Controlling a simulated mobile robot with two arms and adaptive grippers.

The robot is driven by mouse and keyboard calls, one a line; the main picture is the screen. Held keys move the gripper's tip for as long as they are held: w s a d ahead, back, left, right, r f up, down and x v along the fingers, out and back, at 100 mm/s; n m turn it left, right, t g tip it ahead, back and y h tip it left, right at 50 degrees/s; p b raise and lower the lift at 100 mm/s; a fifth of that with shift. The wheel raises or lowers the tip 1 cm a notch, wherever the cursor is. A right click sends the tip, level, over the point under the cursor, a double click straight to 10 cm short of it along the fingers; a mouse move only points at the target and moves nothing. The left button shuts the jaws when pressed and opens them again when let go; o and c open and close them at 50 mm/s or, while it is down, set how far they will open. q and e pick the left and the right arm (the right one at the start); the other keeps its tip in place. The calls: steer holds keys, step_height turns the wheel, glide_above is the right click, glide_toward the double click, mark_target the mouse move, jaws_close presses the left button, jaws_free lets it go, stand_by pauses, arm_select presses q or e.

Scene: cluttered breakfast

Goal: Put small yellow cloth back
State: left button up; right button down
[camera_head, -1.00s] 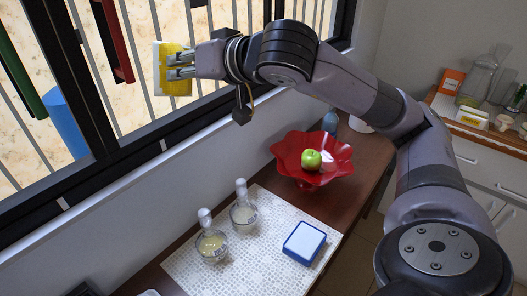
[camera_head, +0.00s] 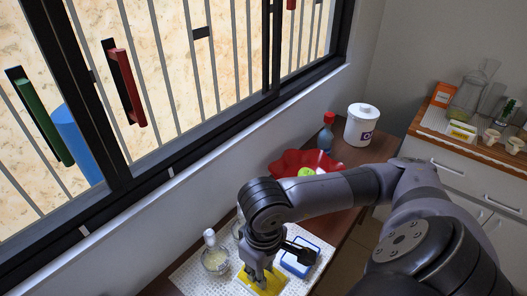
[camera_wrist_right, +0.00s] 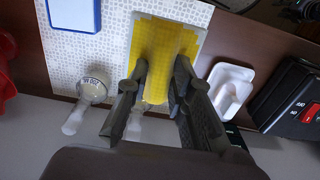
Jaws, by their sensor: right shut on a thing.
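The small yellow cloth (camera_head: 270,281), with a pale border, is low at the front of the patterned white mat (camera_head: 188,275) in the head view. It also shows in the wrist view (camera_wrist_right: 163,30), over the mat's edge; whether it touches the mat I cannot tell. My right gripper (camera_head: 258,279) points down and is shut on the cloth. In the wrist view its two fingers (camera_wrist_right: 160,72) pinch the cloth from both sides, and the cloth bulges between them. My left gripper is not in view.
Near the cloth are a blue-and-white box (camera_head: 299,262), a glass bowl (camera_head: 215,262), a white dish (camera_wrist_right: 232,88) and a black appliance (camera_wrist_right: 297,105). The window wall borders the table.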

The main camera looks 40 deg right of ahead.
steer(key=f, duration=0.1)
steer(key=f+b, duration=0.2)
steer(key=shift+s+f, duration=0.1)
steer(key=shift+s, duration=0.15)
step_height(320, 180, down, 16)
steer(key=shift+f+p, duration=0.15)
steer(key=shift+p, duration=1.05)
steer(key=shift+w+f, duration=0.1)
steer(key=shift+f, duration=0.25)
steer(key=shift+f, duration=0.15)
steer(key=c, duration=1.4)
jaws_free()
